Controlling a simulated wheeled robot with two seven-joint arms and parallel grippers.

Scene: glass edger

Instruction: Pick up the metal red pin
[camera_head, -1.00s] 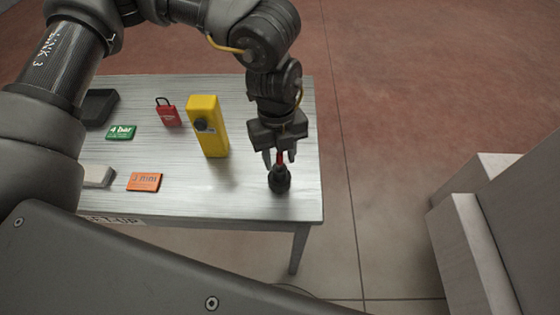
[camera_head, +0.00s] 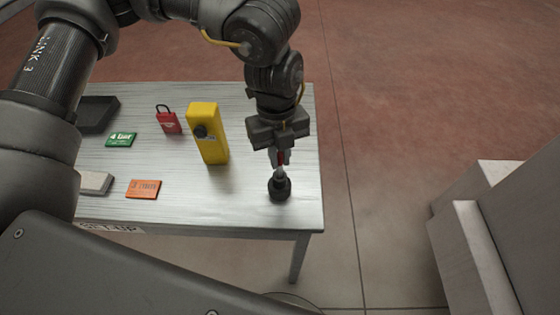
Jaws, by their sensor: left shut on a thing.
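The red metal pin (camera_head: 281,158) shows between the fingers of my left gripper (camera_head: 280,160), above the black round holder (camera_head: 280,189) near the right front of the table. My left gripper is shut on the pin, pointing down. A pale metal part of the pin shows below the fingertips, right at the holder's top. I cannot tell whether its lower end is still inside the holder. My right gripper is not in view.
On the table (camera_head: 230,210) stand a yellow box (camera_head: 209,135) with a black knob and a red padlock (camera_head: 168,121). A green card (camera_head: 121,139), an orange card (camera_head: 143,189), a dark tray (camera_head: 98,113) and a pale block (camera_head: 96,182) lie left. Grey cabinets stand right.

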